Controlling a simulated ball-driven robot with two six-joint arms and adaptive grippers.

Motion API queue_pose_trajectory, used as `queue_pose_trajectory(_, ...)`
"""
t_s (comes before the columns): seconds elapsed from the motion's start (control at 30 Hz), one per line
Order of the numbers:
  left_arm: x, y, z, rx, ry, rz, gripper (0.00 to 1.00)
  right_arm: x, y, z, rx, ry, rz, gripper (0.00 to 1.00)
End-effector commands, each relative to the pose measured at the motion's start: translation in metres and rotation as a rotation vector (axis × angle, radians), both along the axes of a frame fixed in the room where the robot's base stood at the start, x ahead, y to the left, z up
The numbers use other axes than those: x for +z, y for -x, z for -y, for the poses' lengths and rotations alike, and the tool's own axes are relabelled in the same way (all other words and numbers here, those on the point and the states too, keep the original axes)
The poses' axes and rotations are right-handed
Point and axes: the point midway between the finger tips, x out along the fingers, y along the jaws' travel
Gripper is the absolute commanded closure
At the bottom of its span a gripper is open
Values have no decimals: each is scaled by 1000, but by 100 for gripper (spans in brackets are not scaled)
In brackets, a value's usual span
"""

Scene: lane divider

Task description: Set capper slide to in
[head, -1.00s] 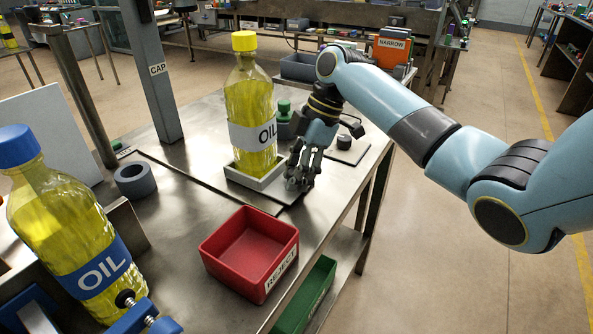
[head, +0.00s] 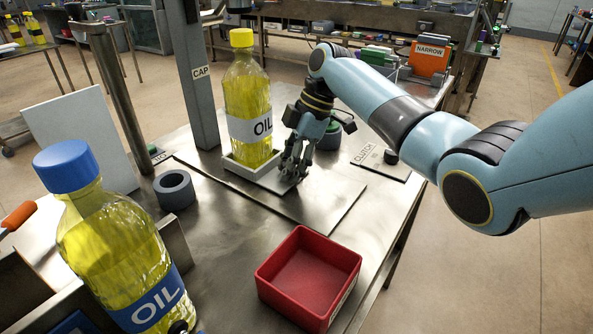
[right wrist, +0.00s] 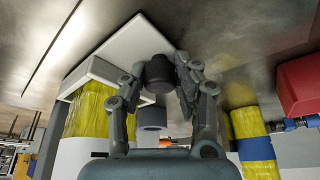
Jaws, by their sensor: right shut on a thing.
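The capper slide is a pale square tray (head: 236,169) on a flat metal track (head: 325,205), near the grey post marked CAP (head: 201,75). An upright oil bottle (head: 248,100) with a yellow cap stands in the tray. My right gripper (head: 290,172) is low at the tray's right end, pointing down. In the right wrist view its fingers close around a dark round knob (right wrist: 159,72) beside the pale tray (right wrist: 130,45). The fingers hide the knob in the head view. My left gripper is out of view.
A red bin (head: 308,272) stands in front of the track. A grey ring (head: 174,190) lies left of it. A large blue-capped oil bottle (head: 115,250) stands at the near left. A plate marked CLUTCH (head: 375,155) lies right of my gripper.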

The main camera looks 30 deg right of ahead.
Motion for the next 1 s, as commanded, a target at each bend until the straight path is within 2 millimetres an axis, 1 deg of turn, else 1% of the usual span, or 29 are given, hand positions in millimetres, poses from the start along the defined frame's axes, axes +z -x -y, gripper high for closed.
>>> queue_pose_trajectory(0.43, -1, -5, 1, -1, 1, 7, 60, 0, -4, -3, -2, -3, 5, 100)
queue_pose_trajectory(0.47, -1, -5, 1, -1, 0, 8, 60, 0, -4, -3, -2, -3, 5, 69)
queue_pose_trajectory(0.63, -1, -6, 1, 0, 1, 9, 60, 0, -4, -3, -2, -3, 5, 48)
queue_pose_trajectory(0.9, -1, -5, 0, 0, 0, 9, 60, 0, -4, -2, -1, -1, 3, 48)
queue_pose_trajectory(1.0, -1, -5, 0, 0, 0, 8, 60, 6, -4, 0, -1, 0, 5, 48)
